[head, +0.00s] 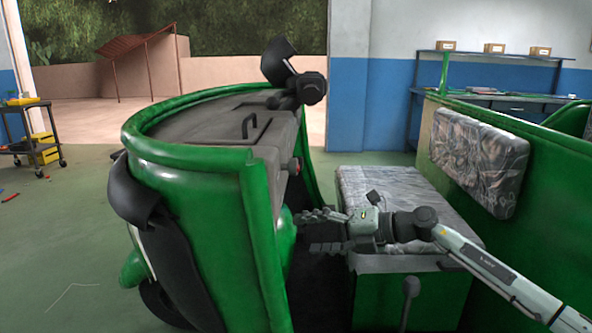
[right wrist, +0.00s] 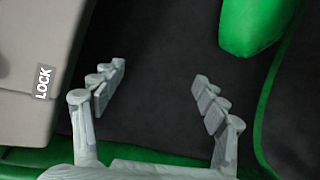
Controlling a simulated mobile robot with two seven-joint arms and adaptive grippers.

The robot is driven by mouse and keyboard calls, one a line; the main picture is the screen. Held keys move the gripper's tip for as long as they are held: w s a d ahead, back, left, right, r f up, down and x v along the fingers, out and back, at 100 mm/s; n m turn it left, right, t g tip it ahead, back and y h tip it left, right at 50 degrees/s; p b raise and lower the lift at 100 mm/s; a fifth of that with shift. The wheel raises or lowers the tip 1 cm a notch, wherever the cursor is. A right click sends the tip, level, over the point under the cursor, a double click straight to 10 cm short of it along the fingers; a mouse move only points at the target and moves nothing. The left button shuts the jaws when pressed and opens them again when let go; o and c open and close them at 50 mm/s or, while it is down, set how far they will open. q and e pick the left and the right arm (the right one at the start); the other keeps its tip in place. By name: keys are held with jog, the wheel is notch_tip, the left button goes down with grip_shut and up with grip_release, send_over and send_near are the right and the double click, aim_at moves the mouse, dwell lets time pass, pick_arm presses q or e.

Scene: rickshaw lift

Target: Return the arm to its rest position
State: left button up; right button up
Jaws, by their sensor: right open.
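My right gripper (head: 318,229) reaches in from the right in the head view, over the footwell of a green rickshaw (head: 215,205). Its arm passes in front of the grey patterned seat (head: 400,190). In the right wrist view the gripper (right wrist: 159,88) has its two fingers spread apart with nothing between them. Dark floor shows below the fingers. A grey panel with a LOCK label (right wrist: 43,82) lies left of the fingers. A rounded green part (right wrist: 252,25) is at upper right, apart from them. My left gripper is not in view.
The rickshaw's dashboard (head: 225,118) and black handlebar part (head: 290,75) rise left of my arm. A lever with a dark knob (head: 410,288) stands before the seat base. A padded backrest (head: 478,160) is at right. A tool cart (head: 30,130) stands far left; open floor lies nearby.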

jog(key=s+d+f+m+t+h, duration=0.25)
jog(key=d+m+t+h, duration=0.45)
jog(key=d+m+t, duration=0.85)
jog(key=s+d+f+m+g+h, duration=0.9)
jog(key=s+d+f+m, duration=0.3)
jog(key=d+f, duration=0.25)
jog(key=s+d+f+m+g+h, duration=0.1)
jog(key=s+d+f+g, duration=0.15)
jog(key=s, duration=0.45)
jog(key=s+d+f+m+g, duration=0.1)
jog(key=s+f+g, duration=0.25)
jog(key=s, duration=0.45)
jog(key=s+d+f+m+g+h, duration=0.1)
jog(key=s+d+f+g, duration=0.15)
jog(key=s, duration=0.45)
pick_arm(q)
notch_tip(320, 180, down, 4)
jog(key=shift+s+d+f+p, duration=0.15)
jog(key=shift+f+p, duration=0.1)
jog(key=shift+p, duration=0.65)
pick_arm(e)
jog(key=s+a+f+m+y, duration=0.1)
jog(key=a+f+m+y, duration=0.2)
jog(key=a+f, duration=0.6)
jog(key=a, duration=0.3)
jog(key=shift+a, duration=0.3)
